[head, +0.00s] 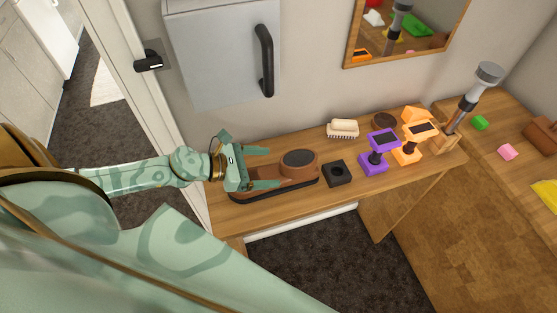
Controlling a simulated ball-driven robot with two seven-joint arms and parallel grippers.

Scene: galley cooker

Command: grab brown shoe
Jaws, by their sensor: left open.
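The brown shoe (302,176) lies on a narrow wooden shelf, with a dark sole and a dark round opening on its raised part. My left gripper (273,168) is open at the shoe's left end, its two fingers pointing right toward the raised part. One finger shows behind the shoe and the other in front of or over it. I cannot tell whether either finger touches it. The left part of the shoe is partly hidden by the gripper. My right gripper is not in view.
On the wooden shelf (285,208), a black square block (337,173), a purple stand (374,162), an orange stand (407,152) and a brush (342,129) sit right of the shoe. A grey cabinet (215,50) with a black handle hangs above. A mirror (348,58) hangs at right.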

